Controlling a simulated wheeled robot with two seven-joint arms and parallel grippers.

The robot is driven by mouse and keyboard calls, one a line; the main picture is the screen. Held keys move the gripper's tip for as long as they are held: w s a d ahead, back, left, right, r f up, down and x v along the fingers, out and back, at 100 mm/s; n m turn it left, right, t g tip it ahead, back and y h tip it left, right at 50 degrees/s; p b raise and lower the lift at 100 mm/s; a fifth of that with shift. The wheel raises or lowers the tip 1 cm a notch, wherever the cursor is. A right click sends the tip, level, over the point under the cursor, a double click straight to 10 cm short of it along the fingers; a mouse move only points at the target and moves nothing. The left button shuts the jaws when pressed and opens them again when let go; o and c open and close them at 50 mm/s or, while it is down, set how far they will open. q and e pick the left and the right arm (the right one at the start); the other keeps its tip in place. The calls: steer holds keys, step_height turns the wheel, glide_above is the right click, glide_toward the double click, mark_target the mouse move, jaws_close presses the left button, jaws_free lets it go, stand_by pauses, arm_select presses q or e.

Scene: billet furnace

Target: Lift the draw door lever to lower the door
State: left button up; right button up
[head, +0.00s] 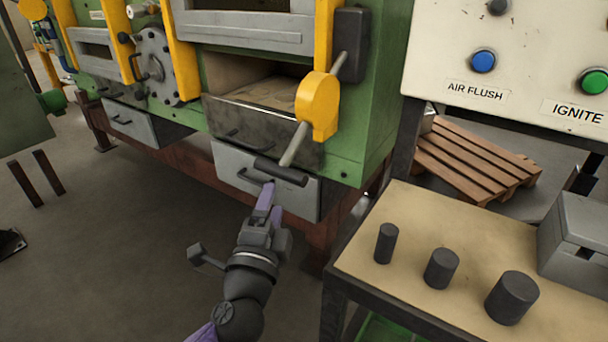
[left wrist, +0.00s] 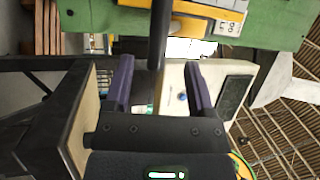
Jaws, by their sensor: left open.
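The draw door lever (head: 293,145) is a grey bar that runs down from a yellow pivot housing (head: 319,103) on the green furnace's right side. A dark cylindrical grip (head: 280,171) lies at its lower end. My left gripper (head: 267,190), with purple fingers, is open just below the grip. In the left wrist view, a dark bar (left wrist: 160,35) comes down to between the tips of the open left gripper (left wrist: 157,72), apart from both fingers. The furnace opening (head: 265,88) shows a tan interior above a dark panel (head: 265,128). My right gripper is out of view.
A grey drawer-like box (head: 235,170) is behind my left gripper. A table (head: 400,230) with dark cylindrical billets (head: 441,268) and a grey box (head: 580,240) stands at the right. A control panel (head: 530,50) is above it. A wooden pallet (head: 475,160) lies behind.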

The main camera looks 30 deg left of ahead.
mark_target(280, 178)
arm_select(q)
steer(key=x, duration=0.7)
steer(key=shift+w+a, duration=0.1)
steer(key=shift+w, duration=0.2)
steer(key=shift+s, duration=0.1)
steer(key=c, duration=0.9)
steer(key=shift+f, duration=0.15)
jaws_close()
steer(key=shift+f, duration=0.1)
